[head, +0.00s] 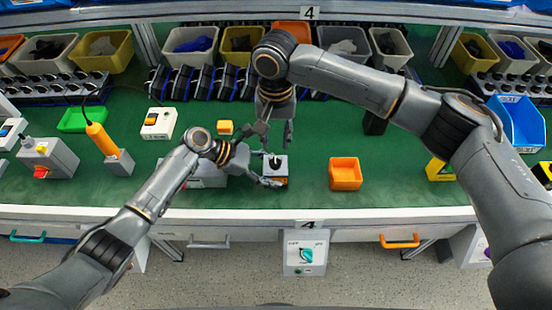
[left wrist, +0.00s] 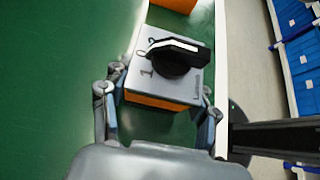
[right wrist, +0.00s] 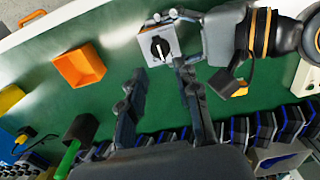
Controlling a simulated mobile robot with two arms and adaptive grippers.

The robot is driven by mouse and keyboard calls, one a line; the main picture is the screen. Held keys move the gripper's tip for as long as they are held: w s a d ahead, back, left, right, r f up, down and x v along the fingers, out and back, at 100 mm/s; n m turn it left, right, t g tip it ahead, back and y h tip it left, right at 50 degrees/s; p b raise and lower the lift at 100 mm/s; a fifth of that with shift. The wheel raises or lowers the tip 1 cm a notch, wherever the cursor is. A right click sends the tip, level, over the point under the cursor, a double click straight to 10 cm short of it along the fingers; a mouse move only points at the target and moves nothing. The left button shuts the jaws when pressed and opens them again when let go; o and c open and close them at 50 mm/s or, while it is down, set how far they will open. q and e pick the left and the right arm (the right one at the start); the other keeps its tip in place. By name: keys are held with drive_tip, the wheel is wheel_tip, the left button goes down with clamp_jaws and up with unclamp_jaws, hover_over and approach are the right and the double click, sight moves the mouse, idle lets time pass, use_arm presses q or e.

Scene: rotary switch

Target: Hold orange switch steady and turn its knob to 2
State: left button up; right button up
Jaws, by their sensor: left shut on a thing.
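The orange switch (head: 274,166) stands on the green table, with a grey top, an orange base and a black knob. In the left wrist view its box (left wrist: 170,85) shows marks 1 and 2 beside the knob (left wrist: 180,58). My right gripper (head: 278,138) is open and empty, just behind the switch in the head view. The right wrist view shows the knob (right wrist: 160,47) beyond its spread fingers (right wrist: 158,88).
An orange bin (head: 345,173) stands to the right of the switch. A small yellow-orange block (head: 225,128) and a white box with an orange button (head: 158,123) lie behind left. A grey box with a red part (head: 48,157) is at far left. Racks and bins line the back.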

sight(276, 160)
drive_tip(key=shift+f, duration=3.5)
clamp_jaws()
